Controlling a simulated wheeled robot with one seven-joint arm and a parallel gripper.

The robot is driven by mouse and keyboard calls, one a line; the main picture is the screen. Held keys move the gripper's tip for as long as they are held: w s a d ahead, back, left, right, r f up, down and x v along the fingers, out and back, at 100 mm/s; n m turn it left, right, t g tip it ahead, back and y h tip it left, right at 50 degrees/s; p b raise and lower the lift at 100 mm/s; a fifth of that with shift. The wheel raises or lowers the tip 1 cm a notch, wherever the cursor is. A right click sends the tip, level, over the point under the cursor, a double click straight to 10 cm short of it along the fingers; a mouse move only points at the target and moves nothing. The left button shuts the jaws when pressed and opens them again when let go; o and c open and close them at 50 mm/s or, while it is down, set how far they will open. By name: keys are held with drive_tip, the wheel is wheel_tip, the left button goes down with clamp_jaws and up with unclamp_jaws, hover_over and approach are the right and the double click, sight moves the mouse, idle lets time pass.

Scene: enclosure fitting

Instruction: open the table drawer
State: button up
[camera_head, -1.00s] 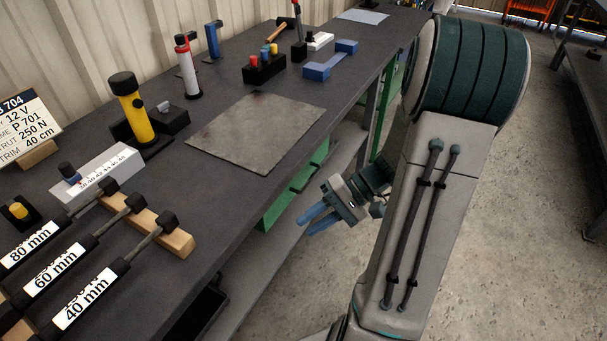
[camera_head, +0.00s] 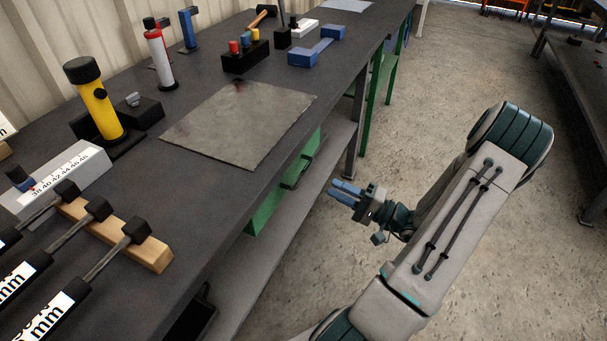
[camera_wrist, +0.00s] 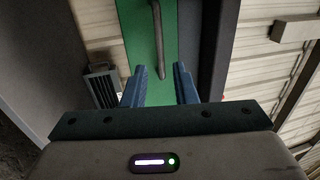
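The green drawer (camera_head: 268,212) is under the dark table top (camera_head: 205,215), and its front faces the aisle. It looks shut. A dark bar handle (camera_head: 297,173) is on its front. In the wrist view the green drawer front (camera_wrist: 135,35) stands ahead, with the handle (camera_wrist: 159,45) running down its middle. My gripper (camera_head: 345,191) is in the aisle to the right of the drawer, apart from it, blue fingers pointing towards it. In the wrist view my gripper (camera_wrist: 158,86) is open and empty, with the handle's end showing between the fingers.
On the table are a grey sheet (camera_head: 240,122), a yellow cylinder (camera_head: 100,110), a wooden rack (camera_head: 150,252) and blue blocks (camera_head: 303,58). A lower shelf (camera_head: 270,275) runs under the table. The aisle floor (camera_head: 460,80) is free; another bench (camera_head: 585,90) stands at the right.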

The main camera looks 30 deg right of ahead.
sight(305, 172)
drive_tip(key=x, duration=1)
drive_tip(key=shift+a, duration=0.1)
clamp_jaws()
